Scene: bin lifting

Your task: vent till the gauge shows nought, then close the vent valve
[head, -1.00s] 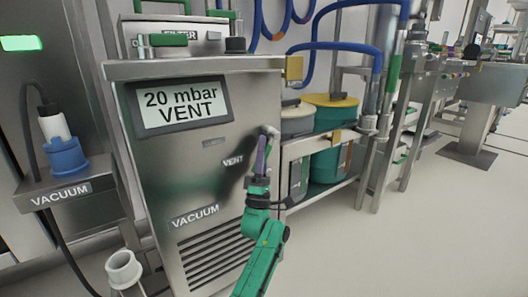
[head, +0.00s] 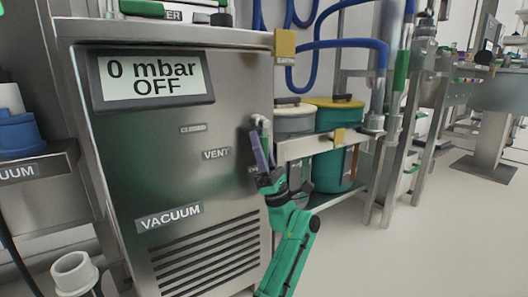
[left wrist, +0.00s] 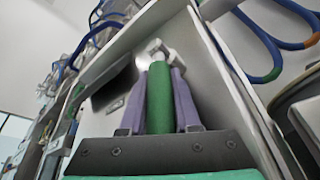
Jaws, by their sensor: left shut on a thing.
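The display (head: 153,80) on the steel vacuum cabinet reads "0 mbar OFF". The vent valve (head: 259,121) sits at the cabinet's right front edge, its pale metal end showing above my fingers. My left gripper (head: 262,147) is shut on the valve's green handle (left wrist: 160,100). In the left wrist view the handle lies between the two purple fingers. The handle hangs down from the pivot, mostly hidden by the fingers in the head view. A "CLOSED" label (head: 193,128) is left of the pivot. Another label (head: 253,170) is partly hidden beside my gripper. My right gripper is not in view.
A "VENT" label (head: 216,154) and a "VACUUM" label (head: 169,216) mark the cabinet front. A steel frame with a green drum (head: 333,164) stands right of the cabinet. A blue-and-white fitting (head: 18,132) is at the left. Floor at the right is clear.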

